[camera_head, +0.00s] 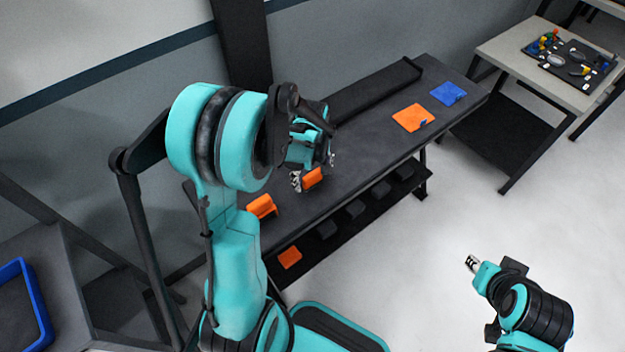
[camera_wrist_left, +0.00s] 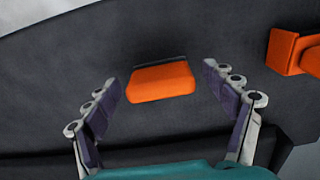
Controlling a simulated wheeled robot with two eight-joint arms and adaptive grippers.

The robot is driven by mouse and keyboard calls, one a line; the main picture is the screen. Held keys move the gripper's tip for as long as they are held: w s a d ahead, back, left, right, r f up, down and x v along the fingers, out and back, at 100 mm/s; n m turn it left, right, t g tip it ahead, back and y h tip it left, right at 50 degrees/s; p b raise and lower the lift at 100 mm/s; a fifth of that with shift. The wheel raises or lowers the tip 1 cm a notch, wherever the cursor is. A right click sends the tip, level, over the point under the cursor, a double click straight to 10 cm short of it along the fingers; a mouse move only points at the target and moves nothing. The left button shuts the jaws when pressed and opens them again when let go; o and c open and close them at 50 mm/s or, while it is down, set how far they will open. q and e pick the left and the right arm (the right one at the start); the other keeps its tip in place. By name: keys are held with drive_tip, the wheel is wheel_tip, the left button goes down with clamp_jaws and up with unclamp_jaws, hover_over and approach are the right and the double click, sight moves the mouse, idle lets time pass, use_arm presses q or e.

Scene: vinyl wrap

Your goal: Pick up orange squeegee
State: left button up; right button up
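An orange squeegee (camera_wrist_left: 160,82) with a dark edge lies on the dark bench and shows between the spread fingers of my left gripper (camera_wrist_left: 160,76) in the left wrist view. In the head view, this orange piece (camera_head: 312,179) shows just below and between the fingers of the left gripper (camera_head: 314,169). The left gripper is open and empty. I cannot tell how far above the bench its fingertips are. My right gripper (camera_head: 471,263) is at the lower right, away from the bench over the floor; its fingers are too small to judge.
A second orange piece (camera_head: 262,206) sits nearby on the bench. An orange sheet (camera_head: 411,118) and a blue sheet (camera_head: 447,94) lie at the bench's far end. Another orange piece (camera_head: 290,257) is on the lower shelf. A side table (camera_head: 500,50) stands at upper right.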

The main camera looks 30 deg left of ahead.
sight(314, 174)
use_arm(q)
drive_tip(key=c, duration=1.1)
drive_tip(key=shift+r, duration=0.45)
drive_tip(key=r, duration=0.1)
drive_tip(key=r+p, duration=0.2)
drive_tip(key=r, duration=0.1)
drive_tip(key=shift+d, duration=0.25)
drive_tip(key=d+r+p, duration=0.1)
drive_tip(key=d+r, duration=0.1)
drive_tip(key=d, duration=0.1)
drive_tip(key=w+d+r+p, duration=0.1)
drive_tip(key=d+r, duration=0.1)
drive_tip(key=d, duration=0.2)
drive_tip(key=w+d+r+p, duration=0.1)
drive_tip(key=d+r, duration=0.1)
drive_tip(key=d, duration=0.2)
drive_tip(key=shift+p, duration=0.3)
